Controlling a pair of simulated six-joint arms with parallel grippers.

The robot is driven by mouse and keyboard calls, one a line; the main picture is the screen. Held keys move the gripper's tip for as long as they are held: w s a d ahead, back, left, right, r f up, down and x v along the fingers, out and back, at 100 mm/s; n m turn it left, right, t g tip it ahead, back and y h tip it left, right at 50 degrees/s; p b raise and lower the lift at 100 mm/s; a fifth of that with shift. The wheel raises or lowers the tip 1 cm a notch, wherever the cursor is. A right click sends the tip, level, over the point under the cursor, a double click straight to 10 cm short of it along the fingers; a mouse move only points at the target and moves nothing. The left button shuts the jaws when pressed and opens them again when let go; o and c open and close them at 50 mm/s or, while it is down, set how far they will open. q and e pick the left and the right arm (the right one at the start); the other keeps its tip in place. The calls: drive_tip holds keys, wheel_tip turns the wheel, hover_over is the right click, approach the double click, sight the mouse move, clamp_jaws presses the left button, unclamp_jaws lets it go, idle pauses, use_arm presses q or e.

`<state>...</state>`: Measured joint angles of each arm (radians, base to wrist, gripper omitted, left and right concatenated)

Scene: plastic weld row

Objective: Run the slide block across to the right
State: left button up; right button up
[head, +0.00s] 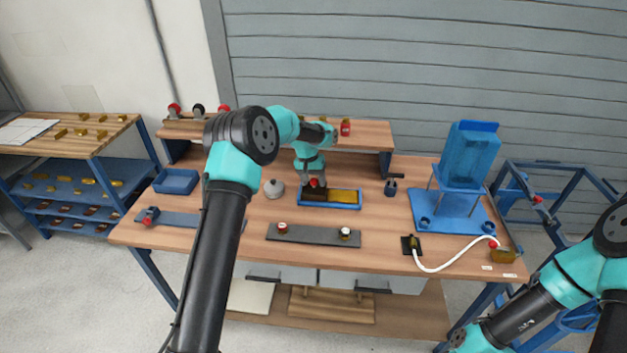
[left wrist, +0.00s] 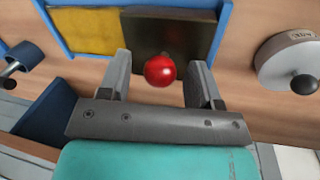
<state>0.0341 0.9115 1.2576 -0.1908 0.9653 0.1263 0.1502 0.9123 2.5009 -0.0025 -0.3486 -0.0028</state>
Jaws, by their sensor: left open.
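The slide block (head: 313,195) is dark with a red knob (head: 315,183) on top. It sits at the left end of a blue-rimmed track (head: 331,206), with the yellow bed (head: 344,196) bare to its right. My left gripper (head: 312,176) is open above the block. In the left wrist view the red knob (left wrist: 160,70) shows between the two open fingers (left wrist: 160,80), with a visible space on each side. The dark block (left wrist: 190,30) and yellow bed (left wrist: 84,30) show beyond it. My right arm is at the lower right; its fingers are out of the picture.
A grey round lidded pot (head: 273,188) stands left of the track and a small dark holder (head: 391,188) right of it. A dark bar (head: 312,235) with two knobs lies in front. A blue stand (head: 466,160) and white hose (head: 455,262) are at right.

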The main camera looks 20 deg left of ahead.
use_arm(q)
drive_tip(key=shift+c, duration=0.4)
clamp_jaws()
